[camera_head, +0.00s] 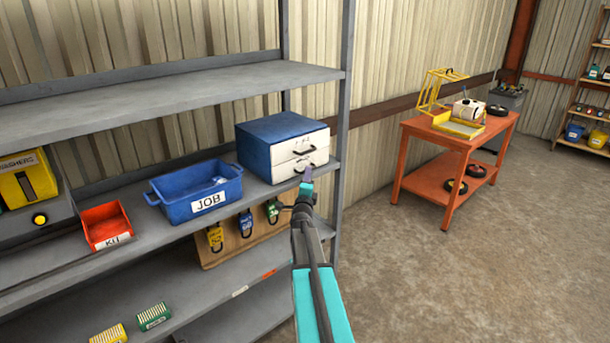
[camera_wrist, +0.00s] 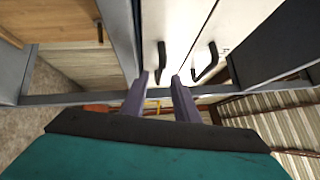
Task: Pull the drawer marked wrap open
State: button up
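A blue cabinet (camera_head: 265,150) with two white drawers stands on the middle shelf. The upper drawer (camera_head: 298,147) and the lower drawer (camera_head: 288,171) look shut, each with a black handle. Their labels are too small to read. My gripper (camera_head: 307,175) is in front of the lower drawer's front. In the wrist view, my gripper's purple fingers (camera_wrist: 160,78) are apart with nothing between them. The lower drawer's handle (camera_wrist: 161,58) lies just beyond the gap between the fingertips; the upper drawer's handle (camera_wrist: 207,65) is to the right.
A blue JOB bin (camera_head: 180,207) and a red KIT bin (camera_head: 103,228) stand left on the same shelf (camera_head: 150,238). A shelf post (camera_head: 343,120) rises right beside the cabinet. Padlocks hang on a board (camera_head: 262,227) below. An orange table (camera_head: 420,130) stands right, with open floor before it.

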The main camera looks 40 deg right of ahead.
jog(key=shift+x, duration=0.9)
grip_shut()
